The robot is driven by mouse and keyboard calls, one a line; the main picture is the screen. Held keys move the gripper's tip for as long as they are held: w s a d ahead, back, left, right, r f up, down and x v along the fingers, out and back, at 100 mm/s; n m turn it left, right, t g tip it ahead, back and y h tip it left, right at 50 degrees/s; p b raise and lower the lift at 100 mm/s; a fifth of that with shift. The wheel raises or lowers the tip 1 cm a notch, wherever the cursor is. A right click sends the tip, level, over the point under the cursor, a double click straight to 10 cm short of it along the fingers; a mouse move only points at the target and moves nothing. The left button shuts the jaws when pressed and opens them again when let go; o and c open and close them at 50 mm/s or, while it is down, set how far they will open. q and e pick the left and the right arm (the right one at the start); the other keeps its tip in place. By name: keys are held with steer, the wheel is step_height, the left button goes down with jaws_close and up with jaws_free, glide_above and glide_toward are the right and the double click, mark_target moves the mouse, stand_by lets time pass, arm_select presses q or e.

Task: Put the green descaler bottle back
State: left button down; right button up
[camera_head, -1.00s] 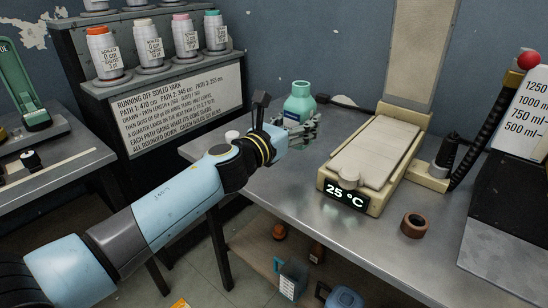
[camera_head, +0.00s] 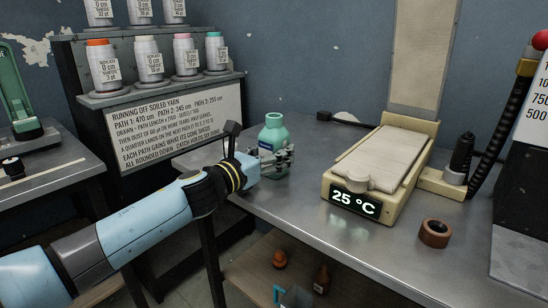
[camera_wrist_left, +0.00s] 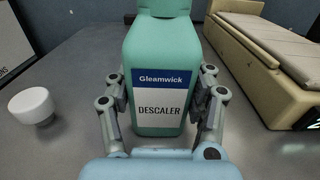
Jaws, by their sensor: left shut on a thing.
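The green descaler bottle (camera_head: 273,136) stands upright on the grey metal table (camera_head: 300,205), near its back left part. Its label, reading "Gleamwick DESCALER", faces the left wrist view (camera_wrist_left: 160,95). My left gripper (camera_head: 276,160) is shut on the bottle, with a finger on each side of its lower body in the left wrist view (camera_wrist_left: 162,105). The bottle's base appears at table level; whether it touches the table I cannot tell. My right gripper is not in view.
A cream press with a 25 °C display (camera_head: 354,203) stands right of the bottle. A brown ring (camera_head: 434,233) lies in front of it. A small white round cap (camera_wrist_left: 32,105) is left of the bottle. Yarn cones (camera_head: 148,60) stand on a rack behind.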

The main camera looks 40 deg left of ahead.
arm_select(q)
steer(key=shift+f, duration=0.1)
steer(key=shift+c, duration=2.3)
jaws_free()
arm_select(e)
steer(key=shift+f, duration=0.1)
arm_select(q)
steer(key=shift+r, duration=0.25)
steer(key=s+b, duration=0.2)
steer(key=s+f+b, duration=0.1)
steer(key=s+b, duration=0.1)
steer(key=s, duration=0.1)
steer(key=s+b, duration=0.2)
steer(key=shift+s+a+f, duration=0.2)
steer(key=shift+s, duration=0.1)
steer(key=s+b, duration=0.1)
steer(key=s, duration=0.2)
steer(key=shift+s+a+r+b, duration=0.2)
steer(key=shift+r+b, duration=0.2)
steer(key=shift+s+r, duration=0.2)
steer(key=shift+s, duration=0.35)
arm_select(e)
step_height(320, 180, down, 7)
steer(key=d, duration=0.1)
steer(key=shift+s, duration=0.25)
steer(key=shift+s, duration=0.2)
